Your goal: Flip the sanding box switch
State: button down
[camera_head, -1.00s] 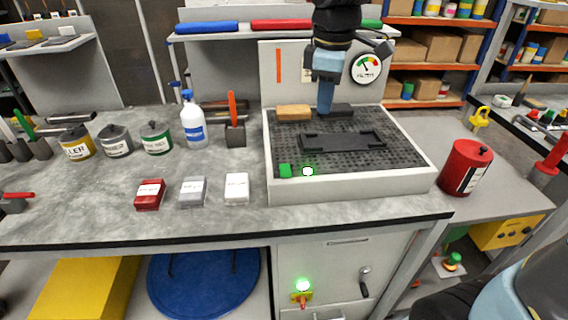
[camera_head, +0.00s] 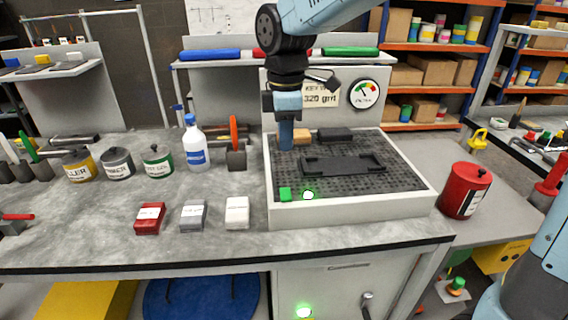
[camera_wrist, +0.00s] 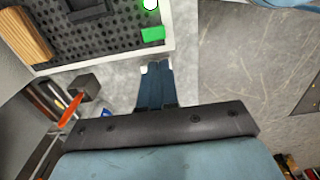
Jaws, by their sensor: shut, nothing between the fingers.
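The sanding box (camera_head: 350,210) is a white-walled tray with a dark perforated bed on the bench. At its front left corner is a small green block (camera_head: 285,194), possibly a switch, beside a lit green lamp (camera_head: 308,195). The block also shows in the wrist view (camera_wrist: 153,34). Another green light (camera_head: 304,311) glows on the cabinet below, at the bottom edge; any switch under it is out of frame. My gripper (camera_head: 286,147) is shut and empty, pointing down. In the wrist view its fingertips (camera_wrist: 156,66) appear just outside the box wall, near the green block, apart from it.
A black sanding holder (camera_head: 343,164) and a wooden block (camera_head: 302,135) lie in the box. An orange-handled tool (camera_head: 233,130) and white bottle (camera_head: 194,145) stand left. A red canister (camera_head: 465,190) stands right. Red, grey and white small boxes (camera_head: 237,212) sit in front; bench between is clear.

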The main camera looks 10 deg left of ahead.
aim_at(285, 196)
notch_tip(285, 196, down, 13)
jog(key=shift+r, duration=0.2)
jog(key=shift+f, duration=0.35)
jog(key=shift+f, duration=0.1)
dwell(0.4)
jog(key=shift+w+a+r, duration=0.15)
jog(key=shift+w+r, duration=0.1)
jog(key=shift+w, duration=0.45)
notch_tip(285, 196, up, 14)
jog(key=s, duration=0.2)
jog(key=shift+d+f, duration=0.15)
jog(key=shift+d, duration=0.1)
dwell(0.5)
